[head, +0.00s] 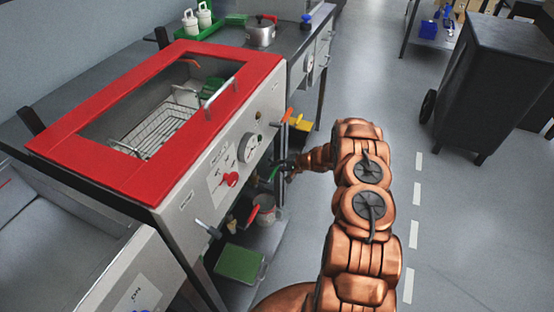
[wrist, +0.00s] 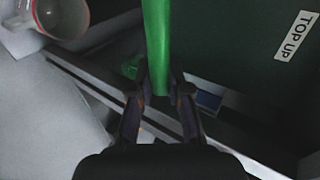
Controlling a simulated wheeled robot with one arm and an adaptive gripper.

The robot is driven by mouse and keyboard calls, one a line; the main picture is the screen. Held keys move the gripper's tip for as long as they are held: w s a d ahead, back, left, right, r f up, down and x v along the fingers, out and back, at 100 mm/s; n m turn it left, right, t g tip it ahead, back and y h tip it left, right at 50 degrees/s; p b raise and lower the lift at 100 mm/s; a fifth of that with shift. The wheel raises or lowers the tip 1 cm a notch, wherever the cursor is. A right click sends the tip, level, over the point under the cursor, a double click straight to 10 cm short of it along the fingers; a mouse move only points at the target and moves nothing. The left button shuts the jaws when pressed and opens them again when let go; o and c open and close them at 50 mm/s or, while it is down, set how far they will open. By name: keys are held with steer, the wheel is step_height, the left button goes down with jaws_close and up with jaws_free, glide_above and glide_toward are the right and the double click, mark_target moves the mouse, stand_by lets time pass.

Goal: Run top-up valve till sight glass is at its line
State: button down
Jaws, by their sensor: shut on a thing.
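In the wrist view my gripper (wrist: 160,95) is shut on a green valve handle (wrist: 157,40), a long bar that runs up out of the top of the picture. A "TOP UP" label (wrist: 294,36) is on the dark panel to its right. In the head view my gripper (head: 284,167) is low at the front of the red-topped machine (head: 100,170), right of its dial. Only a little green of the handle (head: 274,173) shows there. I cannot make out the sight glass or its level in either view.
A round dial (head: 248,147) and a red knob (head: 231,179) are on the machine's front. An orange handle (head: 289,114) sticks out above my gripper. A pot (head: 264,210) and a green tray (head: 240,262) are below. The floor to the right is clear up to a dark cabinet (head: 500,80).

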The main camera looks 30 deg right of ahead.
steer(key=shift+w+a, duration=0.1)
steer(key=shift+a, duration=0.05)
stand_by(0.3)
steer(key=c, duration=1.1)
jaws_free()
steer(key=shift+d, duration=0.2)
steer(key=v, duration=1.2)
